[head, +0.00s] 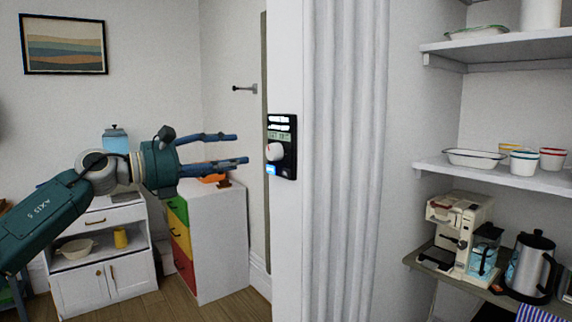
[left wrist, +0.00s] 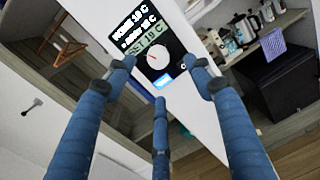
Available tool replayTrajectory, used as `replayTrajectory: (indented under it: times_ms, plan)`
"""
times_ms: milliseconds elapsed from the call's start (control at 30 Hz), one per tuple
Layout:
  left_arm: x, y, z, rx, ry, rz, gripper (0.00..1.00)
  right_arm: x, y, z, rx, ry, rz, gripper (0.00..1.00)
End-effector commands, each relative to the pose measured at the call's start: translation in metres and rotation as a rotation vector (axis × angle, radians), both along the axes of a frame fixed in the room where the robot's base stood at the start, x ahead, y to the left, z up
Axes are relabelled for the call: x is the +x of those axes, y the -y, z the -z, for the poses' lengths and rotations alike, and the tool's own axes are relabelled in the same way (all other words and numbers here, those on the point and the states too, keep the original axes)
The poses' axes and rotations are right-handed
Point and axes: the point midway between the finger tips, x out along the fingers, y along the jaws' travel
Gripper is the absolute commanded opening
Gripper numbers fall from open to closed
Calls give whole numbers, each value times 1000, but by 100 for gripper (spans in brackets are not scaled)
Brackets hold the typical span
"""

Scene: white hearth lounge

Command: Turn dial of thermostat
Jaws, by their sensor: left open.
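The thermostat (head: 289,168) is a black panel on the narrow white wall end, with lit text, a round white dial (head: 275,152) and a blue lit patch below. In the left wrist view the dial (left wrist: 156,57) has a red mark and sits beyond and between my blue fingers. My left gripper (head: 242,149) comes in from the left at about the dial's height. It is open and empty, with its fingertips a short way left of the dial in the head view. No contact with the dial shows. My right gripper is in neither view.
A grey ribbed panel (head: 345,150) stands right of the thermostat. Shelves (head: 500,172) at the right hold bowls and cups, with a coffee machine (head: 458,235) and kettle (head: 530,265) below. A drawer cabinet (head: 215,240) stands below my gripper.

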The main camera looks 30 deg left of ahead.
Motion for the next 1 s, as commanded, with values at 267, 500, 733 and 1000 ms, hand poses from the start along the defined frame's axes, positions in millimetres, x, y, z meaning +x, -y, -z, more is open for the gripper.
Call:
replayTrajectory:
  times_ms: [267, 500, 733, 1000]
  plan:
    - [15, 12, -11, 42, 10, 2, 53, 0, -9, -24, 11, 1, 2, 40]
    - [58, 33, -12, 36, 11, 2, 53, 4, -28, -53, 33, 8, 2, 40]
    - [84, 44, -8, 37, 11, -2, 53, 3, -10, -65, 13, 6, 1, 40]
    - [91, 47, -5, 40, 10, -4, 53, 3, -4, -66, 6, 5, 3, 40]
